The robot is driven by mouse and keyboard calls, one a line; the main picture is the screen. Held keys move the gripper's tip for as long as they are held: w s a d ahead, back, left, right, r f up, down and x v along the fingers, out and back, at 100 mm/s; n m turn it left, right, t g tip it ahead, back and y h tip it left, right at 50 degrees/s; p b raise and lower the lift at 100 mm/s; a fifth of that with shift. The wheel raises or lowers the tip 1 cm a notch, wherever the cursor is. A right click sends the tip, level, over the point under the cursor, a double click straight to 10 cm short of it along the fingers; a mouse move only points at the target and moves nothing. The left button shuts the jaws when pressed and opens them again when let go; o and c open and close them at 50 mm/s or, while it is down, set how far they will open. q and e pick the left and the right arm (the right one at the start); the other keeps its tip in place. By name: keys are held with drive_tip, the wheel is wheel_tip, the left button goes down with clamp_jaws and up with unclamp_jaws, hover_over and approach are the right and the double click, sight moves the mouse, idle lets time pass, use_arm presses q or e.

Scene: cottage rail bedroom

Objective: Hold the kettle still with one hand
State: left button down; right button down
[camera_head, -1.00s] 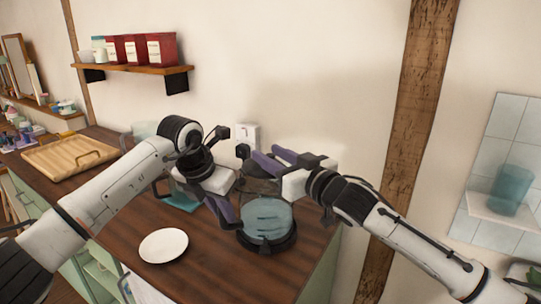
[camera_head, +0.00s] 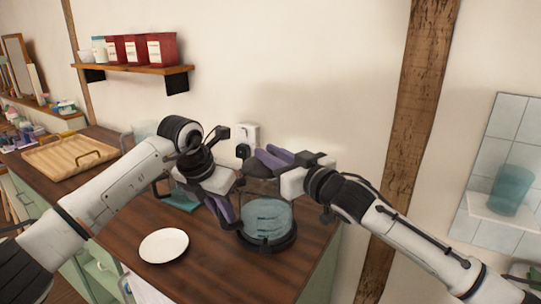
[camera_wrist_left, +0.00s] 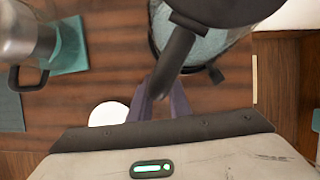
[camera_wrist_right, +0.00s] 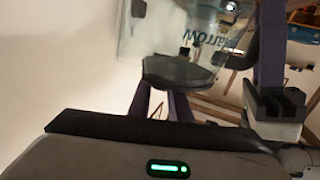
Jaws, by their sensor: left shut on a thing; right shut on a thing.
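The kettle (camera_head: 268,218) is a glass jug with bluish water and a black base ring. It stands upright on the dark wooden counter. My left gripper (camera_head: 230,212) is at its left side. In the left wrist view its fingers (camera_wrist_left: 160,98) are shut on the kettle's black handle (camera_wrist_left: 174,62). My right gripper (camera_head: 266,160) is at the kettle's top, shut on a dark part that looks like the lid (camera_wrist_right: 180,73). The glass body (camera_wrist_right: 165,35) shows beyond it in the right wrist view. The lid's exact seating is hard to tell.
A white plate (camera_head: 164,246) lies front left of the kettle. A metal jug (camera_wrist_left: 22,35) stands by a teal mat (camera_wrist_left: 70,48). A wooden tray (camera_head: 70,152) is further left. A wall socket (camera_head: 246,133) is behind. The counter's right edge is close to the kettle.

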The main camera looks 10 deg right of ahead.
sight(259, 165)
drive_tip(key=n, duration=0.1)
drive_tip(key=r+n, duration=0.1)
drive_tip(key=a+r+n, duration=0.1)
drive_tip(key=shift+s, duration=0.25)
drive_tip(key=a+r+n, duration=0.1)
drive_tip(key=n, duration=0.1)
drive_tip(key=n+h, duration=0.1)
drive_tip(key=shift+s+a+r+n+g, duration=0.3)
drive_tip(key=shift+s+a+r+n, duration=0.05)
drive_tip(key=shift+n, duration=0.05)
drive_tip(key=n, duration=0.1)
drive_tip(key=a+n, duration=0.1)
drive_tip(key=s+a+r+n, duration=0.1)
drive_tip(key=shift+a+n, duration=0.25)
drive_tip(key=shift+n, duration=0.15)
drive_tip(key=shift+s+a+n+h, duration=0.25)
drive_tip(key=shift+a+n, duration=0.2)
drive_tip(key=shift+n, duration=0.2)
drive_tip(key=shift+s+a+n+h, duration=0.15)
drive_tip(key=shift+a+n+h, duration=0.2)
drive_tip(key=shift+n, duration=0.3)
drive_tip(key=c, duration=1.7)
unclamp_jaws()
drive_tip(key=shift+o, duration=0.2)
drive_tip(key=shift+s, duration=0.1)
drive_tip(key=v, duration=1.2)
